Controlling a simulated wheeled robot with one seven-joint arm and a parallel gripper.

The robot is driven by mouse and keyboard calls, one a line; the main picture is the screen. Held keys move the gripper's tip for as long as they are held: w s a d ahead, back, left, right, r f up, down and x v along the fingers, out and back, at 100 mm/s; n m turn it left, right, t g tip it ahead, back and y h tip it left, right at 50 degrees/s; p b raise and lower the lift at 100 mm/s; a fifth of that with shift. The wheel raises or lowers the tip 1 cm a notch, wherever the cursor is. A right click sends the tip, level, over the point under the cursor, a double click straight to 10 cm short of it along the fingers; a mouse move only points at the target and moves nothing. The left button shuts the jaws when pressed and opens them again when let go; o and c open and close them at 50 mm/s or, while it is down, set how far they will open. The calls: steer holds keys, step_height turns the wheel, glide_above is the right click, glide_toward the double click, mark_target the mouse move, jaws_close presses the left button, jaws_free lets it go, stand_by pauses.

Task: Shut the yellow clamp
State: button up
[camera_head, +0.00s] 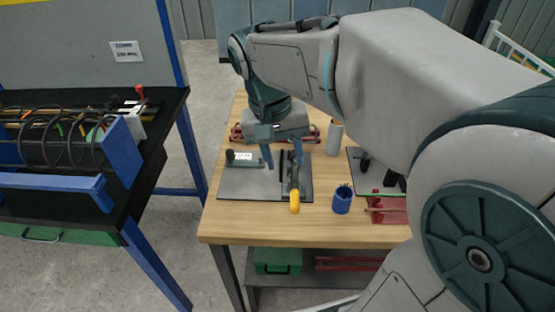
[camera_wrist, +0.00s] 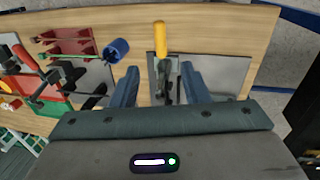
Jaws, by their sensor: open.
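The yellow clamp (camera_head: 295,200) is a toggle clamp on a grey metal plate (camera_head: 240,188) on the wooden table. Its yellow handle points toward the table's near edge in the head view. In the wrist view the yellow handle (camera_wrist: 160,40) lies beyond my fingertips, with its dark metal body (camera_wrist: 163,75) between the finger lines. My gripper (camera_head: 283,158) is open and empty, its two blue-grey fingers spread above the plate near the clamp. It also shows in the wrist view (camera_wrist: 159,70). I cannot tell whether the fingers touch the clamp.
A blue cup (camera_head: 342,200) stands just right of the clamp. A grey cylinder (camera_head: 334,138) stands behind it. A second plate with dark clamps and a red rack (camera_head: 386,209) are further right. A black bench (camera_head: 150,150) with a rebar cage is at left, across a floor gap.

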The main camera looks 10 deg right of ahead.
mark_target(294, 200)
steer(key=f, duration=0.4)
steer(key=d+f, duration=0.1)
steer(key=f, duration=0.4)
steer(key=d+f, duration=0.1)
steer(key=f, duration=0.3)
steer(key=shift+s+d+f, duration=0.25)
steer(key=shift+s, duration=0.05)
jaws_close()
